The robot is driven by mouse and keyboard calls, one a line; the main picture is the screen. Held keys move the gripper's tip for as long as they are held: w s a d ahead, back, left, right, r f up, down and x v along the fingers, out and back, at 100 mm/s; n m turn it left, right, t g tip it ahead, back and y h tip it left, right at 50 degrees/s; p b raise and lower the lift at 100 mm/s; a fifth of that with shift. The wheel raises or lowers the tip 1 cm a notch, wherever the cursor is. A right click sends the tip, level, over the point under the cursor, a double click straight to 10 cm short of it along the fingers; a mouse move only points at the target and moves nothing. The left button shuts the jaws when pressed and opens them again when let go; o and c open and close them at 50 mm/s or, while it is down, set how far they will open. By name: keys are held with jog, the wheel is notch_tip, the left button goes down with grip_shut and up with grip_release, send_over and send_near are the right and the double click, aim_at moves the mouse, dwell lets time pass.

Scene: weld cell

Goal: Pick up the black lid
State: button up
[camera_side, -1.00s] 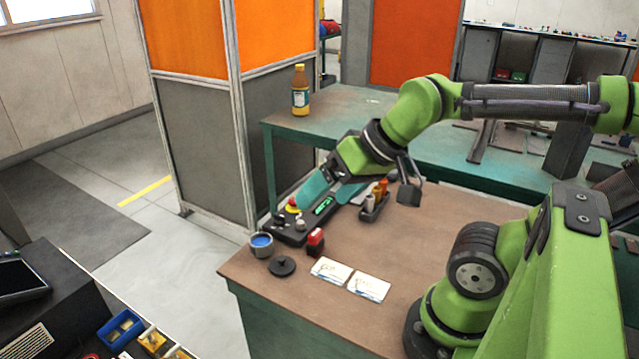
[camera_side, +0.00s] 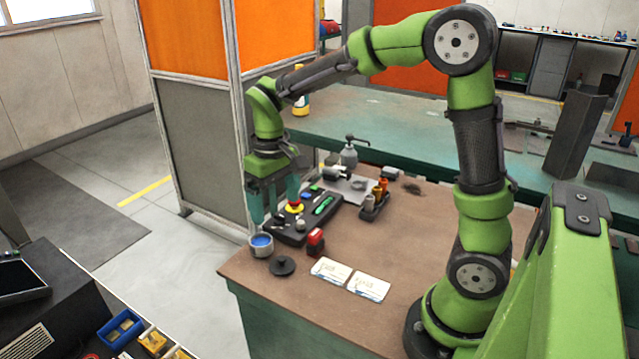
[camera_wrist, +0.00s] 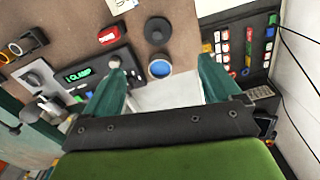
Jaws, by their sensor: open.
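The black lid (camera_side: 282,266) is a flat round disc with a small knob. It lies on the brown table (camera_side: 300,318) near its front left edge. In the wrist view the lid (camera_wrist: 157,30) is at the upper middle, beyond the cup. A grey cup with a blue inside (camera_side: 261,245) stands beside the lid; it also shows in the wrist view (camera_wrist: 160,67). My gripper (camera_side: 274,218) points down above the table's left edge, near the cup and control box. Its teal fingers (camera_wrist: 165,85) are wide apart with nothing between them. The lid is uncovered in both views.
A black control box (camera_side: 306,220) with a green display lies behind the cup. A red block (camera_side: 316,242) stands right of the cup. A rack with small bottles (camera_side: 375,204) is farther back.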

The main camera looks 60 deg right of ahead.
send_over(282, 258)
jog(key=f, duration=1)
jog(key=shift+s+a+f, duration=0.15)
jog(key=shift+a+f, duration=0.15)
jog(key=shift+a, duration=0.05)
jog(key=shift+d+f, duration=0.15)
jog(key=shift+f, duration=1.25)
jog(key=shift+d+f, duration=0.15)
jog(key=shift+f, duration=1.2)
jog(key=shift+c, duration=0.2)
